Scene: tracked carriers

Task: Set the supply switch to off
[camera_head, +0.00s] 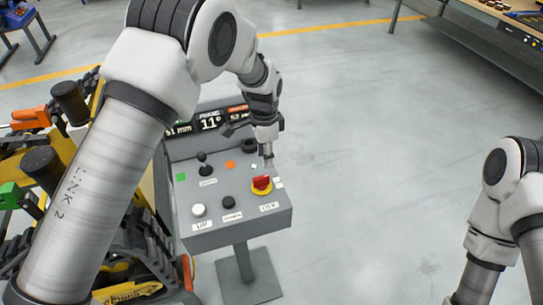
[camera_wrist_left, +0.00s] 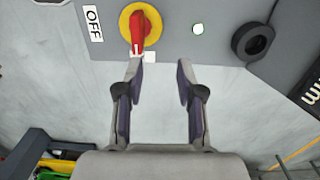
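The supply switch (camera_head: 261,184) is a red handle on a round yellow base, at the right side of a grey control console (camera_head: 215,225). In the left wrist view the red handle (camera_wrist_left: 140,27) points down, its white mark towards a white label partly hidden by a finger. The OFF label (camera_wrist_left: 93,22) lies to the left of the yellow base. My left gripper (camera_head: 267,161) is just behind the switch in the head view. In the wrist view the gripper (camera_wrist_left: 160,68) is open and empty, one fingertip close below the handle; contact cannot be told. My right gripper is out of view.
The console also carries a white button (camera_head: 199,210), a black button (camera_head: 228,202), a joystick (camera_head: 204,167) and a black ring (camera_wrist_left: 252,41). A yellow tracked machine (camera_head: 130,292) stands left. The floor to the right is clear; a workbench (camera_head: 500,40) stands far right.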

